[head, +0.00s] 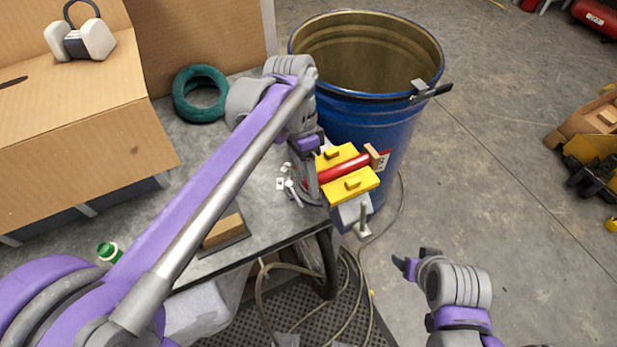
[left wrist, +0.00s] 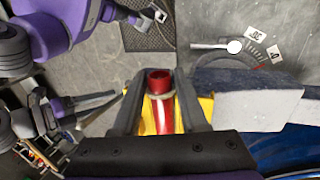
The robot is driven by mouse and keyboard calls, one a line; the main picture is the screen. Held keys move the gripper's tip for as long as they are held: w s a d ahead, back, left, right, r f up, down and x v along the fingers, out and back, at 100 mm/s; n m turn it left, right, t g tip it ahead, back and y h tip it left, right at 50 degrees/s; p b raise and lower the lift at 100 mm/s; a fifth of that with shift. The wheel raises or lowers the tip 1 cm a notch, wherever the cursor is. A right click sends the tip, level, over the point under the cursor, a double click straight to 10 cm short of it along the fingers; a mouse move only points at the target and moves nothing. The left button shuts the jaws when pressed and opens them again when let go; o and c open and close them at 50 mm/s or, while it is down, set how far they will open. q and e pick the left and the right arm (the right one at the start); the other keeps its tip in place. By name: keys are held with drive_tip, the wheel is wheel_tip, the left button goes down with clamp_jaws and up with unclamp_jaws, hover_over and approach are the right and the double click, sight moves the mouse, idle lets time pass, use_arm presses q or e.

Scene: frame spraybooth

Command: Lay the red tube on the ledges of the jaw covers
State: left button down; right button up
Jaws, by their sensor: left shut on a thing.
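The red tube (head: 343,170) lies lengthwise between the two yellow jaw covers (head: 336,155) (head: 350,186) of the vise in the head view. My left gripper (head: 308,180) is shut on its near-left end. I cannot tell whether the tube touches the ledges, which the covers and gripper hide. My right gripper (head: 416,262) is empty, fingers apart, over the floor right of the bench.
A blue drum (head: 350,105) stands right behind the vise. A grey bench (head: 262,200) carries a wooden block (head: 222,231), a green coil (head: 178,100) and a cardboard box (head: 70,140). A hose (head: 345,320) lies below.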

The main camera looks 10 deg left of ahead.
use_arm(q)
drive_tip(key=shift+f, duration=0.55)
drive_tip(key=shift+c, duration=1.8)
unclamp_jaws()
drive_tip(key=v, duration=1.1)
drive_tip(key=shift+d+f, duration=0.1)
